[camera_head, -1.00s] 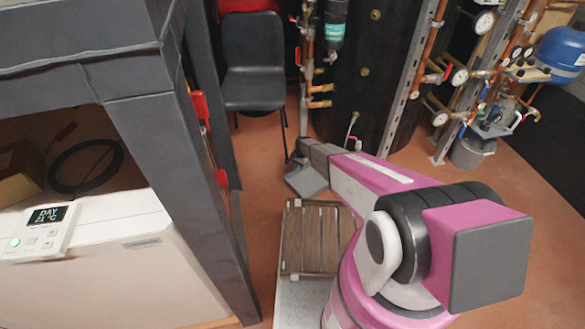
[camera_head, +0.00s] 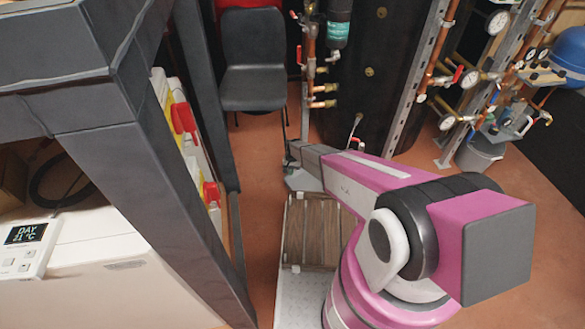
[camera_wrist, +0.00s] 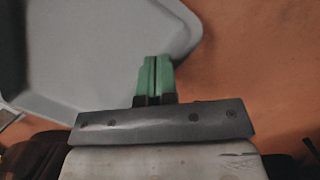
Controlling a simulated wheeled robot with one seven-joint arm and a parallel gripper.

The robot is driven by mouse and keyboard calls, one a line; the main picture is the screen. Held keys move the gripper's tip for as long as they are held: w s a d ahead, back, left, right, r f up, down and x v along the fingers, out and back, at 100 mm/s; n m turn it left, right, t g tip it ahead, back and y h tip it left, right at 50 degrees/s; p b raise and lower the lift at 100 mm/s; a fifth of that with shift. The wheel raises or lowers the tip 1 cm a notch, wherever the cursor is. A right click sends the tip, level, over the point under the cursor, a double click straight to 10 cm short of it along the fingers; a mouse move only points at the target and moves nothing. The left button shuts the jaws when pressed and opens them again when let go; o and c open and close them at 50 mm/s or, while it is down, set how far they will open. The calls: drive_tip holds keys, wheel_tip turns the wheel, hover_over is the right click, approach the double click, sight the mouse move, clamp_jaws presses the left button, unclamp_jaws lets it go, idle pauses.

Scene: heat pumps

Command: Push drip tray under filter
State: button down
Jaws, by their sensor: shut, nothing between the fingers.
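The drip tray (camera_head: 302,181) is a grey, shallow tray on the orange floor, partly hidden by my arm in the head view. In the wrist view the tray (camera_wrist: 95,50) fills the upper left, its raised rim curving close beside my fingers. My gripper (camera_wrist: 155,78) has green fingertips pressed together with nothing between them. The tips are at the tray's rim; I cannot tell whether they touch it. A dark canister with a teal label (camera_head: 338,32), likely the filter, hangs on copper pipework beyond the tray.
A black chair (camera_head: 254,80) stands beyond the tray to the left. A grey frame (camera_head: 165,190) with a white unit under it is close on the left. A black tank (camera_head: 380,70) and pipes stand behind. A grey bucket (camera_head: 480,152) is at right. Orange floor is open at right.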

drive_tip(key=s, duration=0.6)
drive_tip(key=shift+s+a+r, duration=0.1)
drive_tip(key=shift+s+a, duration=0.1)
drive_tip(key=shift+a, duration=0.05)
drive_tip(key=shift+w+f, duration=0.2)
drive_tip(key=shift+f, duration=0.75)
drive_tip(key=shift+f, duration=0.1)
drive_tip(key=w, duration=1)
drive_tip(key=shift+d+f, duration=0.25)
drive_tip(key=shift+d, duration=0.1)
drive_tip(key=shift+s+d+r, duration=0.1)
drive_tip(key=shift+d+r, duration=0.05)
drive_tip(key=shift+r, duration=0.7)
